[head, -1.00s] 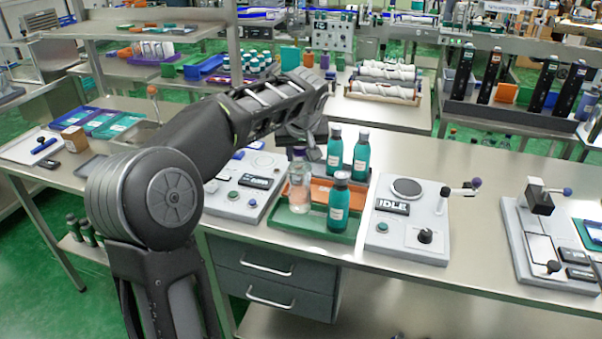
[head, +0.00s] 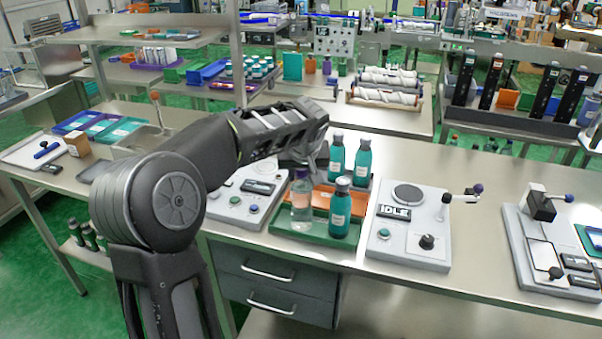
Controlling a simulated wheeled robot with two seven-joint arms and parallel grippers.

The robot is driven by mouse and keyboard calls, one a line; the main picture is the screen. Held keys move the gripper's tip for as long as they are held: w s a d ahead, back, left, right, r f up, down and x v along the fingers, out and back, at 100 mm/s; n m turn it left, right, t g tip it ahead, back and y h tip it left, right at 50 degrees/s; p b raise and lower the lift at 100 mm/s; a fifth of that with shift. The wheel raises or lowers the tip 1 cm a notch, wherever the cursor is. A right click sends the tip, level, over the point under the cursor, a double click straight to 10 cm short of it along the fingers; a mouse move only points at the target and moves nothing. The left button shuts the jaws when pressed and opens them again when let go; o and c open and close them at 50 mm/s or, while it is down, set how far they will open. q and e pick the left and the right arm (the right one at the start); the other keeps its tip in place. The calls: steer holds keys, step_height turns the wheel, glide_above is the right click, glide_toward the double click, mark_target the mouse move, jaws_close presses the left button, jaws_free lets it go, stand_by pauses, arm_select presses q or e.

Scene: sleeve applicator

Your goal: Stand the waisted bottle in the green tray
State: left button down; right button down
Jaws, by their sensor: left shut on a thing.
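My right gripper is not in view.
Two more teal bottles (head: 336,157) stand behind, by an orange surface (head: 322,198). A grey device with a round plate and an IDLE display (head: 408,222) stands to the right. Another panel with buttons (head: 238,203) is to the left.

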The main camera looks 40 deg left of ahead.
arm_select(q)
steer(key=c, duration=1.1)
jaws_free()
steer(key=shift+f, duration=0.1)
steer(key=b+v, duration=0.1)
steer(key=v, duration=1.1)
